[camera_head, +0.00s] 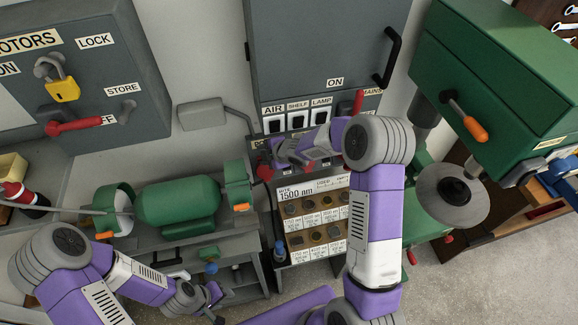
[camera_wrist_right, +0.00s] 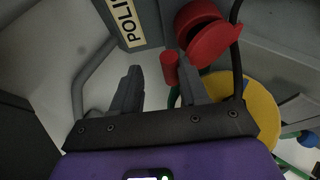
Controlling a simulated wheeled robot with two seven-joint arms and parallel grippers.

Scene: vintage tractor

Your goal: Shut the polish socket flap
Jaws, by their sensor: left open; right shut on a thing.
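A grey box with a label reading "POLI" (camera_wrist_right: 126,22) shows at the top of the right wrist view; the rest of the word is cut off. Beside it is a red round piece (camera_wrist_right: 207,38), which looks like the polish socket flap, with a short red peg (camera_wrist_right: 169,68) by it. My right gripper (camera_wrist_right: 160,82) has its fingers around the peg's near end; the contact is hard to make out. In the head view my right gripper (camera_head: 285,155) is at the panel below the switches and hides the socket. My left gripper (camera_head: 217,297) is open, low by the bench.
A green bench grinder (camera_head: 178,203) stands on the bench at left. A rack of labelled compounds (camera_head: 315,220) is below my right gripper. A green drill press (camera_head: 490,80) is at right. A yellow round thing (camera_wrist_right: 258,110) and dark cables are close to the right gripper.

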